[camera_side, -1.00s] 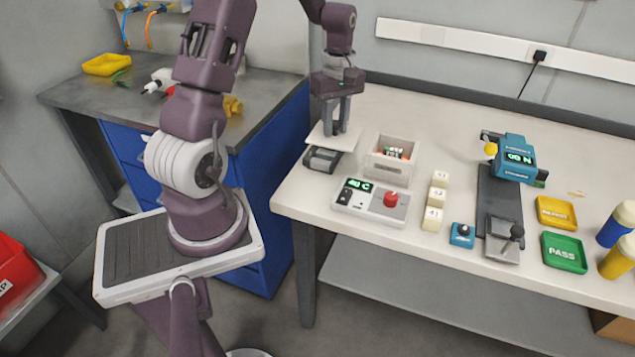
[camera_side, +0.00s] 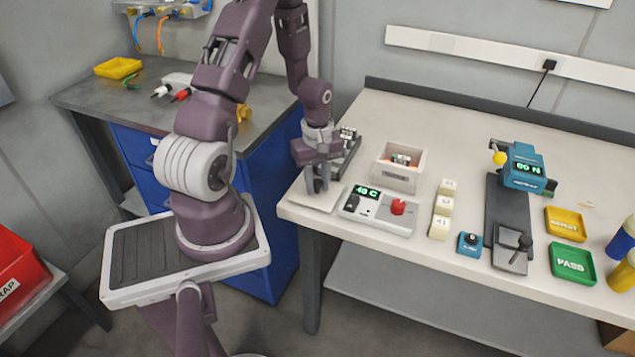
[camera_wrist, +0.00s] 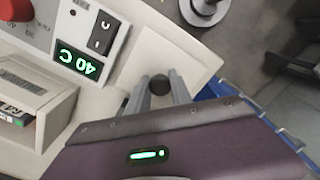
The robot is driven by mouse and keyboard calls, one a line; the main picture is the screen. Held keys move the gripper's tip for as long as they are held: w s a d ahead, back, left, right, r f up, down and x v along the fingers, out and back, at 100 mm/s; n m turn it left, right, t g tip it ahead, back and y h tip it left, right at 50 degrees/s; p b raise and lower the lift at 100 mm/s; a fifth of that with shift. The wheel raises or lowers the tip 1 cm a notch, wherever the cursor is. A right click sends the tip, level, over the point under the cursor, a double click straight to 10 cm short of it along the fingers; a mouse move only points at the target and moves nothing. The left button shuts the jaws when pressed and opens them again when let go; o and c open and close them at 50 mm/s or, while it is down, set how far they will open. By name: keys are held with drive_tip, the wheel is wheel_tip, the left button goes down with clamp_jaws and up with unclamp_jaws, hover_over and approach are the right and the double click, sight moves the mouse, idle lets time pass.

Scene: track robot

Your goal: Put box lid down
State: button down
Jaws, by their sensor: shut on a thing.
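The box lid (camera_side: 306,199) is a flat pale square with a dark knob (camera_wrist: 159,84). My gripper (camera_side: 317,187) is shut on the knob, with one finger on each side in the wrist view (camera_wrist: 161,90). The lid is level at the table's front left corner, left of the control panel. It lies on the table or just above it; I cannot tell which. In the wrist view the lid (camera_wrist: 190,55) is partly hidden by my fingers. The open pale box (camera_side: 397,178) stands behind the panel with small items inside.
The control panel (camera_side: 378,210) with a green display and red knob is close to the lid's right. Pale blocks (camera_side: 441,208) stand farther right. The table's front left edge is very near.

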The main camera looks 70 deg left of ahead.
sight(317, 182)
drive_tip(key=c, duration=1.1)
unclamp_jaws()
drive_tip(key=shift+f, duration=0.1)
drive_tip(key=shift+c, duration=0.2)
drive_tip(key=w+d+r+m+t+y, duration=0.1)
drive_tip(key=d+r+m, duration=0.15)
drive_tip(key=r, duration=0.75)
drive_tip(key=d+r+m, duration=0.2)
drive_tip(key=d+r, duration=0.2)
drive_tip(key=r, duration=0.5)
drive_tip(key=s+d+r+m+t, duration=0.2)
drive_tip(key=s+d+r+m, duration=0.3)
drive_tip(key=d+m, duration=0.1)
drive_tip(key=s+d+r+m+t+h, duration=0.1)
drive_tip(key=s+d+r+m+t, duration=0.1)
drive_tip(key=s+d+r+m, duration=0.3)
drive_tip(key=s+d+m, duration=0.1)
drive_tip(key=d+m, duration=0.1)
drive_tip(key=d, duration=0.2)
drive_tip(key=shift+d+r+t, duration=0.25)
drive_tip(key=shift+t, duration=0.05)
drive_tip(key=shift+m, duration=0.25)
